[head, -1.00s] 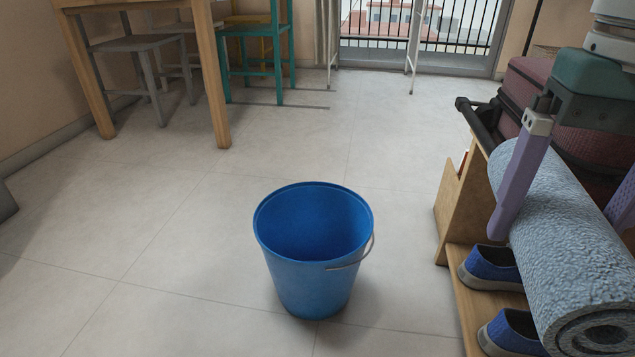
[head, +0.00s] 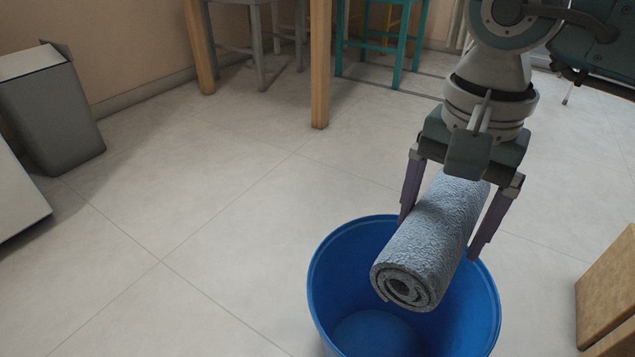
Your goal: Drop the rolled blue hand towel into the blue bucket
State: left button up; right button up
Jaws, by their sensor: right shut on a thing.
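The rolled blue hand towel (head: 432,240) is a light blue-grey textured roll with a spiral end facing me. My right gripper (head: 438,238) is shut on it, with one purple finger on each side. It holds the towel tilted over the blue bucket (head: 335,275), with the near end above the bucket's opening. The bucket stands on the floor at the lower middle right, and its lower part is cut off by the frame. The part of its inside that shows is empty. My left gripper is not in view.
A grey bin (head: 52,110) stands at the left wall, with a white panel (head: 18,195) in front of it. A wooden table leg (head: 319,65) and chairs are at the back. A wooden piece (head: 607,295) stands at the right edge. The floor left of the bucket is clear.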

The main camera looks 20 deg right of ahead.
jog(key=shift+w+f, duration=0.2)
jog(key=shift+f, duration=0.1)
jog(key=shift+a+f+b, duration=0.15)
jog(key=shift+f+b, duration=0.15)
jog(key=f+b, duration=0.4)
jog(key=f, duration=0.1)
jog(key=shift+s+a+f+b, duration=0.2)
jog(key=shift+s+b, duration=0.1)
jog(key=o, duration=1.3)
jog(key=shift+r, duration=0.1)
